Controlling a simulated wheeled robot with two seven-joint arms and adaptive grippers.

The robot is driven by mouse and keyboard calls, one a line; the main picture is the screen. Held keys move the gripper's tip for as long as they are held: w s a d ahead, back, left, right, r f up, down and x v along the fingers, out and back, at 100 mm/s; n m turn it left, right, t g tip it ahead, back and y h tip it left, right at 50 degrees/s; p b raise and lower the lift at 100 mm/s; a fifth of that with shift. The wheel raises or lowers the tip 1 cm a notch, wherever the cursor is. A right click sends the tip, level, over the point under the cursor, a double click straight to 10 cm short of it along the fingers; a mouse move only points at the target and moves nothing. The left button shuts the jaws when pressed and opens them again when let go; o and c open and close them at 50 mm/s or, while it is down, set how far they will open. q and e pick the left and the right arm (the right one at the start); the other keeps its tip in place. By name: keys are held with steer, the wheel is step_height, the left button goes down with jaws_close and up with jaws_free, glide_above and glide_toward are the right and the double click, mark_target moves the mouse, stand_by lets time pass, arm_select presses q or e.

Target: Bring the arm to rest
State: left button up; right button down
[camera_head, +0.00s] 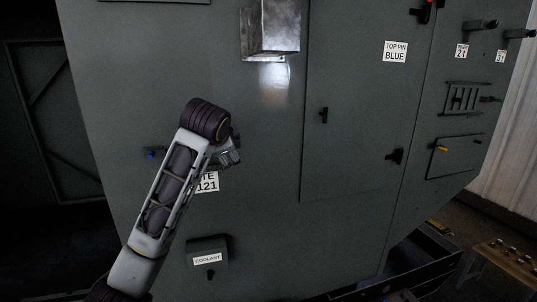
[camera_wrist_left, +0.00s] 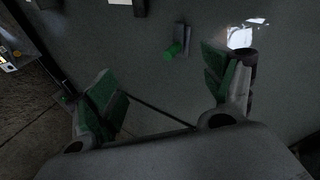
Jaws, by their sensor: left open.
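My left arm (camera_head: 170,205) comes in from the lower left in the head view, its grey and black links raised in front of the grey-green enclosure (camera_head: 270,140). My left gripper (camera_head: 230,157) is at the arm's far end, small and partly hidden behind the dark wrist joint. My right gripper is not in view.
A metal box (camera_head: 275,28) sticks out above the arm. A coolant box (camera_head: 208,257) is below, and a blue knob (camera_head: 151,155) is to the left. A bench (camera_head: 505,262) with small parts stands lower right.

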arm_select(q)
steer(key=s+a+f+n+g, duration=0.15)
steer(key=s+f, duration=0.25)
steer(key=f, duration=0.6)
steer(key=s+a+f+n+g+h, duration=0.1)
steer(key=s+f+n, duration=0.15)
steer(key=f, duration=0.75)
steer(key=s+a+f+n+g, duration=0.1)
steer(key=s+f, duration=0.3)
steer(key=f, duration=0.6)
steer(key=s+a+f+n+g, duration=0.25)
steer(key=s+f, duration=0.65)
steer(key=s, duration=0.5)
steer(key=s+a+f+n+g, duration=0.2)
steer(key=s+a+f+n, duration=0.2)
steer(key=s+f, duration=0.75)
steer(key=s+f+g+b, duration=0.1)
steer(key=s+f, duration=0.1)
steer(key=f, duration=1.4)
steer(key=s+f+b, duration=0.1)
steer(key=s+f, duration=0.1)
steer(key=f, duration=1.4)
steer(key=s+a+f+b, duration=0.1)
steer(key=s+a+f, duration=0.1)
steer(key=s+f, duration=0.9)
steer(key=s+a+f+g+b, duration=0.1)
steer(key=s+a+f, duration=0.1)
steer(key=s+f, duration=0.9)
steer(key=shift+s+g+y, duration=0.3)
steer(key=shift+s+y, duration=0.1)
